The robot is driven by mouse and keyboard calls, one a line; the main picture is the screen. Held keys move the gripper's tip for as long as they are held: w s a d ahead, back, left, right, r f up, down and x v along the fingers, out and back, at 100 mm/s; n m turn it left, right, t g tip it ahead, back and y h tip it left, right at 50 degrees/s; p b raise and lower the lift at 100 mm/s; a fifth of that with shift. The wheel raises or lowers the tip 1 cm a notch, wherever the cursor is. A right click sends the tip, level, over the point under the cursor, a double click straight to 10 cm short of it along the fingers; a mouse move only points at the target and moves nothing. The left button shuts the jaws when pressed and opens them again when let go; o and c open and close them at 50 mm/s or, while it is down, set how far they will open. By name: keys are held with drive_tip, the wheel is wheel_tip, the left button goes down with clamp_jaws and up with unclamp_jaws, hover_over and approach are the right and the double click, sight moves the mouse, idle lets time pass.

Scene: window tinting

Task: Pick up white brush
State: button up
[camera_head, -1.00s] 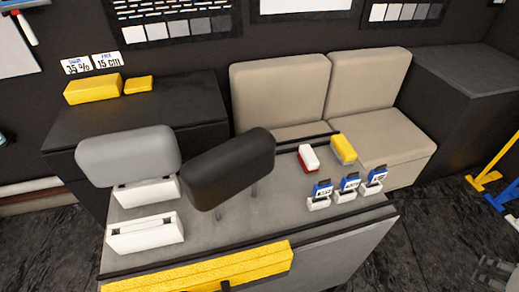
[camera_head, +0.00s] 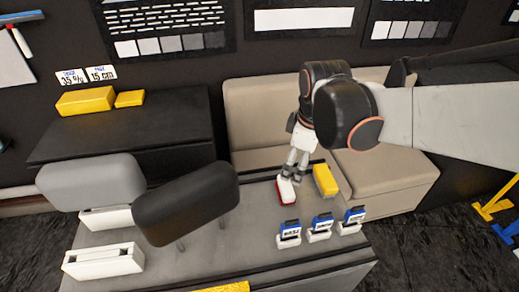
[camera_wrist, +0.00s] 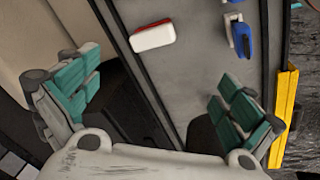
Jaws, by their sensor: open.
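The white brush (camera_head: 287,193), a small white block with a red side, lies on the grey table top (camera_head: 215,245). It also shows in the wrist view (camera_wrist: 152,37) at the top, lying apart from both fingers. My gripper (camera_head: 294,168) is just above and behind the brush in the head view, and its fingertips overlap the brush's far end there. In the wrist view my gripper (camera_wrist: 160,100) is open, with green-padded fingers wide apart and nothing between them.
A yellow block (camera_head: 326,181) lies just right of the brush. Several blue-and-white holders (camera_head: 320,228) stand in front. A black headrest (camera_head: 186,205) and a grey headrest (camera_head: 90,181) are at the left. Beige seats (camera_head: 255,110) are behind the table.

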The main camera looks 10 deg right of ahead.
drive_tip(key=w+f+n+g, duration=0.2)
drive_tip(key=w+f+n, duration=0.3)
drive_tip(key=w+n, duration=0.1)
drive_tip(key=b, duration=0.2)
approach(286, 185)
drive_tip(key=shift+n+g, duration=0.3)
drive_tip(key=shift+n, duration=0.1)
drive_tip(key=f, duration=0.5)
drive_tip(key=shift+w+f, duration=0.2)
drive_tip(key=shift+f, duration=0.2)
drive_tip(key=f+b, duration=0.2)
drive_tip(key=f, duration=0.3)
drive_tip(key=shift+w+f, duration=0.15)
drive_tip(key=shift+w, duration=0.05)
drive_tip(key=c, duration=1)
